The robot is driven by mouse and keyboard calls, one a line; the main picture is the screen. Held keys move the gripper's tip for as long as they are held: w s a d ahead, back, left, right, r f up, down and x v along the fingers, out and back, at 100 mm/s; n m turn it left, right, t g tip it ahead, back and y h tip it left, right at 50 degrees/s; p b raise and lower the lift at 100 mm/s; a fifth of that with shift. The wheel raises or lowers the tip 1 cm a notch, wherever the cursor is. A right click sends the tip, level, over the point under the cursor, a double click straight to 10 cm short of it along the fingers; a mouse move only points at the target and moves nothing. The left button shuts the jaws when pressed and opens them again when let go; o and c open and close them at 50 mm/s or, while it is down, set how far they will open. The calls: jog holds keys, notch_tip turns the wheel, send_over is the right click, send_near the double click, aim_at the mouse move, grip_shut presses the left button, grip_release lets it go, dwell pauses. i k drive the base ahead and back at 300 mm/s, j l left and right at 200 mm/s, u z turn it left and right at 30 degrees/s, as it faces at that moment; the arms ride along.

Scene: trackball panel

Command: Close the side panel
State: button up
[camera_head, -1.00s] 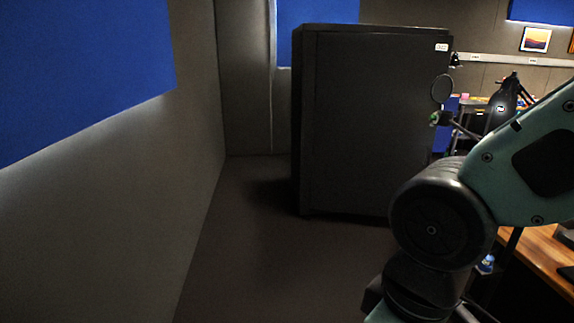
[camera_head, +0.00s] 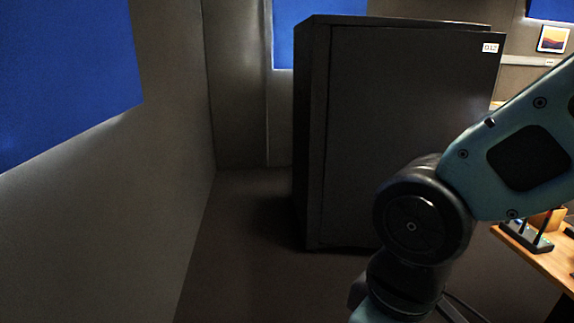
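A tall dark cabinet stands ahead, with its narrow left side (camera_head: 311,130) in shadow. Its broad dark side panel (camera_head: 400,110) faces me and carries a small white label at the upper right. The panel's upper right corner reaches a little past the cabinet's top edge, so it looks slightly ajar; how far is hard to tell. My arm covers the panel's lower right part. My gripper is not in view; only my teal and black arm links show at the right.
A grey wall with a blue panel (camera_head: 65,75) runs along the left. Dark floor (camera_head: 250,260) is clear between that wall and the cabinet. A wooden desk (camera_head: 545,262) with dark items stands at the right, behind my arm.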

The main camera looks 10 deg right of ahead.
aim_at(397, 97)
jog(key=i+z, duration=0.35)
jog(key=i+j+z, duration=0.5)
jog(key=i+z, duration=0.15)
jog(key=i+j+z, duration=0.3)
jog(key=i, duration=0.4)
jog(key=i+j+z, duration=0.35)
jog(key=i, duration=0.35)
jog(key=i+j+z, duration=0.3)
jog(key=i+j, duration=0.2)
jog(key=i, duration=0.1)
